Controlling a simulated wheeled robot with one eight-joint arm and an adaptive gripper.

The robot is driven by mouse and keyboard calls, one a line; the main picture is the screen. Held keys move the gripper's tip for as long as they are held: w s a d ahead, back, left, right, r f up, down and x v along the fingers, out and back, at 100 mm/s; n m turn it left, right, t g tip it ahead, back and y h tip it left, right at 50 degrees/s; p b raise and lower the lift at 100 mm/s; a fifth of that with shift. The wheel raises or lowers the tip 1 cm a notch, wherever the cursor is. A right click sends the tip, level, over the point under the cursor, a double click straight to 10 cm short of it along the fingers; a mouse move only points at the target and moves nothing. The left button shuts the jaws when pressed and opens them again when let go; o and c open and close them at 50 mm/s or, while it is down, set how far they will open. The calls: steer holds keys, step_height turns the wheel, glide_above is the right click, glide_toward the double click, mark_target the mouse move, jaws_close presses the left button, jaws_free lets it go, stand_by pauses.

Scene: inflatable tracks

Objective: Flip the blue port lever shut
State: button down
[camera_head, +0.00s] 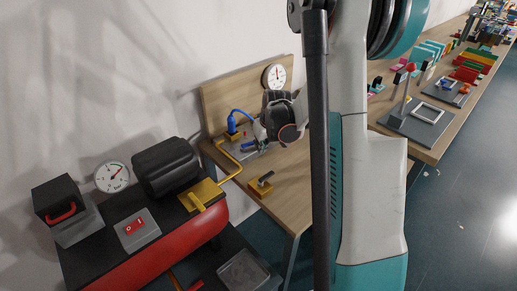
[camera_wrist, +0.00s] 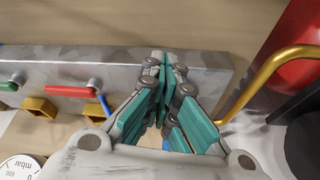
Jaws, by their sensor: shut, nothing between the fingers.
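In the wrist view a grey manifold block (camera_wrist: 55,70) crosses the upper left. It carries a red lever (camera_wrist: 68,88) and a green lever (camera_wrist: 8,86), each on a round pivot. The blue lever (camera_wrist: 104,105) sits at the pivot to the right of the red one, angled down toward my fingers. My gripper (camera_wrist: 165,65) is shut and empty, its teal fingers together over the block's right part, beside the blue lever. Whether they touch it I cannot tell. In the head view my gripper (camera_head: 259,131) is low over the block, whose front shows a small blue piece (camera_head: 248,147).
A bent yellow pipe (camera_head: 238,167) runs from the red compressor tank (camera_head: 170,247) to the board. A blue hose fitting (camera_head: 232,123) stands close left of my gripper. A gauge (camera_head: 275,76) is on the wooden backboard. A small yellow-and-black part (camera_head: 261,182) lies on the bench.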

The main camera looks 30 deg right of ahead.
steer(key=shift+w, duration=0.2)
steer(key=shift+w+a, duration=0.35)
steer(key=shift+a, duration=0.25)
